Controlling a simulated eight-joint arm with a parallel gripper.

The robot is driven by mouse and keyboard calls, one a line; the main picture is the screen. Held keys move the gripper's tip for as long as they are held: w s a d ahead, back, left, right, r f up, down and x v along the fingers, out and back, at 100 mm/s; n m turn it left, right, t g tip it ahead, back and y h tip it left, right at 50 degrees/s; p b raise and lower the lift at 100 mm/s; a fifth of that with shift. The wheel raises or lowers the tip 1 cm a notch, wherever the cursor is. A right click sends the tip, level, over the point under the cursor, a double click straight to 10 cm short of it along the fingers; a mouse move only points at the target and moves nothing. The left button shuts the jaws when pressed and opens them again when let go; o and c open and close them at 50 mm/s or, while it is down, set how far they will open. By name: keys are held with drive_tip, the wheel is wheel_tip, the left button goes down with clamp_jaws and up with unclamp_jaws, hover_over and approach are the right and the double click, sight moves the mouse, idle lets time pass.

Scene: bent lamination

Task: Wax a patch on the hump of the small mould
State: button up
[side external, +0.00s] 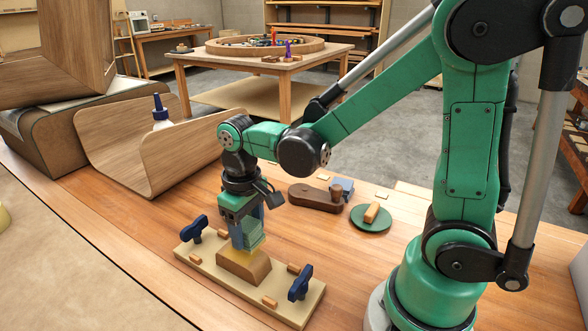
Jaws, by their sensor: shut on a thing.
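The small mould is a pale board (290,312) with a brown wooden hump (258,272) near its middle, on the bench in front of me. My gripper (247,236) points down over the hump. It is shut on a small pale green block (254,238), partly hidden by the fingers. The block's lower end is at the top of the hump and seems to touch it. A yellowish area (237,256) shows on the top of the hump under the block; I cannot tell whether it is wax or part of the held thing.
Blue clamps (194,229) and (300,283) stand at the board's two ends, with small wooden blocks (269,302) around the hump. A green disc (371,220) and a dark wooden tool (312,199) lie behind. A curved wooden shell (190,150) and white bottle (161,117) stand back left.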

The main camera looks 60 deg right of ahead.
sight(239, 255)
drive_tip(key=shift+s+d+r, duration=0.1)
drive_tip(key=shift+d, duration=0.35)
drive_tip(key=shift+a, duration=2.75)
drive_tip(key=shift+d, duration=2.65)
drive_tip(key=shift+r, duration=4)
